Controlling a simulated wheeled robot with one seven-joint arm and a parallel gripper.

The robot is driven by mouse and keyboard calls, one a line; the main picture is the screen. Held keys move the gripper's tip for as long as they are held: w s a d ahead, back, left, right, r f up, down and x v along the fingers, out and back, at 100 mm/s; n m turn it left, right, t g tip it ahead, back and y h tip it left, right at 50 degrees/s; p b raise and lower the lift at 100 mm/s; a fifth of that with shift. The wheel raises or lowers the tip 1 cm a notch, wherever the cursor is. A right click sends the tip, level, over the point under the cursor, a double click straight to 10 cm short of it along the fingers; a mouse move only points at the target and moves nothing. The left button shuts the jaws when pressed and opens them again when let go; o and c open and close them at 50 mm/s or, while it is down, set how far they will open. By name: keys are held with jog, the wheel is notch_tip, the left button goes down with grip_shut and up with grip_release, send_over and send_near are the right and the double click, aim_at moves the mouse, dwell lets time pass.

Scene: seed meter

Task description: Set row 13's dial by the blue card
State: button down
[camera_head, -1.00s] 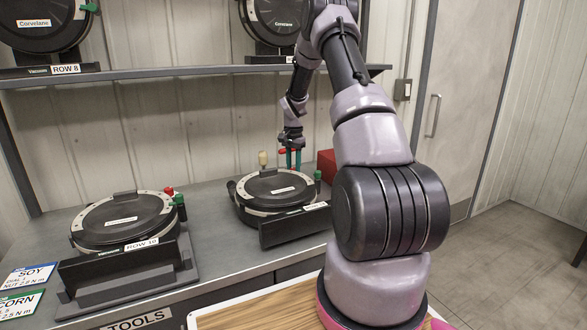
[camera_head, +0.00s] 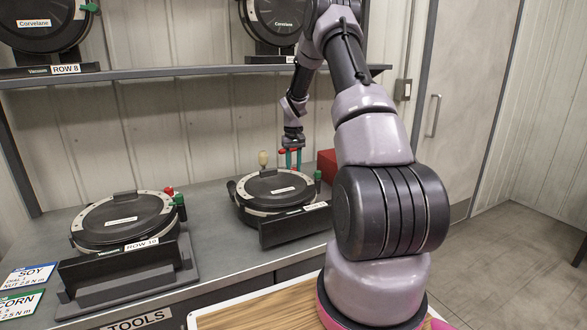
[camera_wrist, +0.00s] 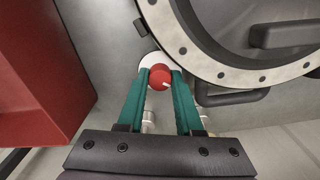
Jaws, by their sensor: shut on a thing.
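The seed meter (camera_head: 262,212) on the bench behind my arm has a black lid and a pale ring; its row label (camera_head: 314,206) is too small to read. In the wrist view its red dial knob (camera_wrist: 160,74) sits on a white disc (camera_wrist: 150,60) beside the ring (camera_wrist: 195,60). A short white mark on the knob points to the lower right. My gripper (camera_wrist: 160,80), with green fingers, is shut on the knob, one finger on each side. It also shows in the head view (camera_head: 290,160). The blue-edged SOY card (camera_head: 30,275) lies at the left; its dial number is unclear.
The ROW 10 meter (camera_head: 122,222) stands on the bench to the left. A green CORN card (camera_head: 20,304) lies below the SOY card. A red box (camera_head: 327,163) stands close beside my gripper, also in the wrist view (camera_wrist: 40,70). A shelf (camera_head: 180,73) holds other meters above.

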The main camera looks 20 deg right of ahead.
aim_at(294, 169)
jog(key=shift+n, duration=0.6)
jog(key=c, duration=0.6)
grip_release()
jog(key=shift+o, duration=0.2)
notch_tip(294, 169, up, 8)
jog(key=shift+f, duration=0.2)
